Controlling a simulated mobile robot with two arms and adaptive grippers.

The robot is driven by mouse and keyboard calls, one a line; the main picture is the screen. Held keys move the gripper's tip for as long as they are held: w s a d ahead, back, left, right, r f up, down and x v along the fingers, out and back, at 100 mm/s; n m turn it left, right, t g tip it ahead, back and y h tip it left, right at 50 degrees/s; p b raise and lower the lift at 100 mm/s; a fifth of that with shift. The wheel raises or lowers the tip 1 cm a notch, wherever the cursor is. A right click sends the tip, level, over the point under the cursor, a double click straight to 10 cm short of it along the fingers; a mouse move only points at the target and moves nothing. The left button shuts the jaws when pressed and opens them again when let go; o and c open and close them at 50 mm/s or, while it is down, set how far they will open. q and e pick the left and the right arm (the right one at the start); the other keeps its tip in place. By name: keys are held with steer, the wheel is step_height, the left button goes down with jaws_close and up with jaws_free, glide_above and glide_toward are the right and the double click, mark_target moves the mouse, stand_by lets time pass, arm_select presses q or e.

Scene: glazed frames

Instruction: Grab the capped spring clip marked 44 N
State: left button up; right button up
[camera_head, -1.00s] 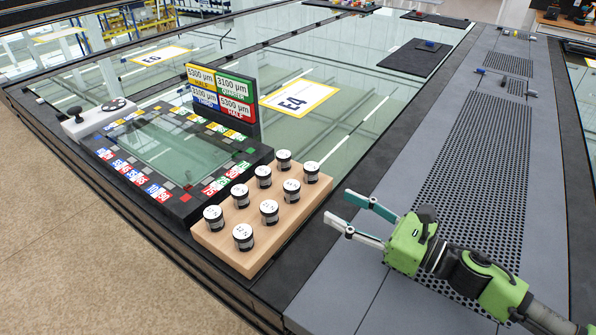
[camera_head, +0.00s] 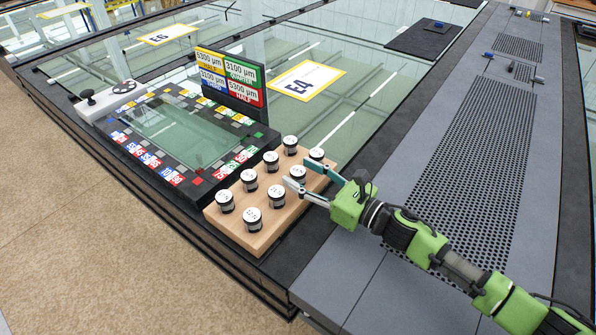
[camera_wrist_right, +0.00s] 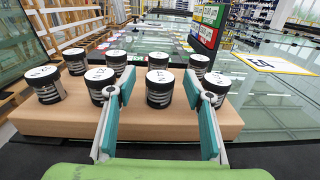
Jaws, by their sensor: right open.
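Several capped spring clips, black-and-white cylinders with white lettered caps, stand upright in two rows on a wooden block (camera_head: 243,240). My right gripper (camera_head: 298,174) is open over the block's right-hand row. Its fingers lie on either side of one clip (camera_wrist_right: 160,90), second from the right in the near row of the wrist view. The fingers hold nothing, and I cannot tell whether they touch it. A neighbouring clip (camera_wrist_right: 214,88) is partly hidden by the right finger. My left gripper is not in view.
Neighbouring clips (camera_head: 277,197) stand close on both sides. A dark tray with coloured labels (camera_head: 200,185) adjoins the block, with a sign of coloured panels (camera_head: 230,78) behind it. A perforated grey strip (camera_head: 470,160) lies to the right.

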steer(key=shift+x, duration=0.9)
steer(key=shift+d, duration=0.1)
steer(key=shift+c, duration=0.5)
steer(key=c, duration=1.1)
